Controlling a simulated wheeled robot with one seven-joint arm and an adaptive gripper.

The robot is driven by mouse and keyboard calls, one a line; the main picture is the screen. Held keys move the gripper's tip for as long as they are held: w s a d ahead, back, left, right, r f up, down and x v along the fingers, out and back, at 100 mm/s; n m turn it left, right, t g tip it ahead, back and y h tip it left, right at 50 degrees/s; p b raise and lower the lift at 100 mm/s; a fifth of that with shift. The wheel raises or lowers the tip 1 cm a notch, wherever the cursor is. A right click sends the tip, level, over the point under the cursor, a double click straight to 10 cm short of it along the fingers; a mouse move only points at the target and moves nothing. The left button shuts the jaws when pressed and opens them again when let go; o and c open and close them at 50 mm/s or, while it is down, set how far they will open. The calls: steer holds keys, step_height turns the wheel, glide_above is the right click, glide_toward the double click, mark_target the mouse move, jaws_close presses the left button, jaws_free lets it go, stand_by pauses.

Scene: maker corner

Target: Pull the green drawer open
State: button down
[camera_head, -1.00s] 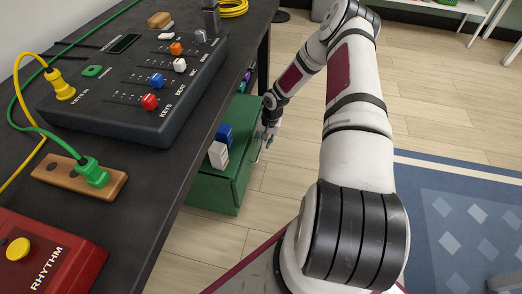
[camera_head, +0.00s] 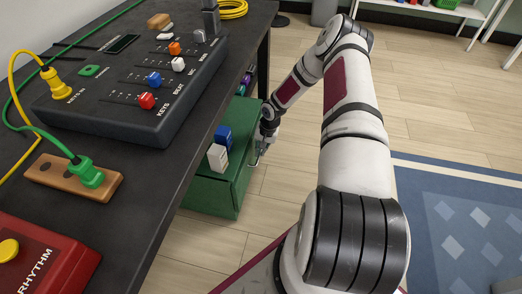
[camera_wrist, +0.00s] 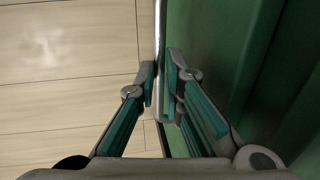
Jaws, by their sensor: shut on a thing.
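The green drawer (camera_head: 228,190) is in a low green unit beneath the right edge of the dark workbench. Its green front also fills the right of the wrist view (camera_wrist: 225,50). A thin metal handle (camera_wrist: 160,35) runs along that front. My gripper (camera_wrist: 160,85) is shut on the handle, one finger on each side of the bar. In the head view my gripper (camera_head: 257,156) is small, at the right side of the drawer unit. How far the drawer stands out is hard to tell.
A blue block (camera_head: 223,138) and a white block (camera_head: 217,157) stand on the green unit. The workbench (camera_head: 190,165) overhangs it and carries a mixer (camera_head: 150,90), cables and a red box (camera_head: 40,255). Wooden floor to the right is clear up to a blue rug (camera_head: 460,215).

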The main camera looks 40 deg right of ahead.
steer(key=s+d+p, duration=0.2)
steer(key=s+d, duration=1.4)
steer(key=s, duration=0.4)
steer(key=shift+s+p, duration=0.3)
steer(key=shift+s, duration=0.1)
steer(key=c, duration=1.7)
jaws_free()
steer(key=r, duration=0.4)
steer(key=s+d+r, duration=0.1)
steer(key=r, duration=0.6)
steer(key=shift+s+d+r, duration=0.2)
steer(key=shift+s+r, duration=0.1)
steer(key=shift+r, duration=0.05)
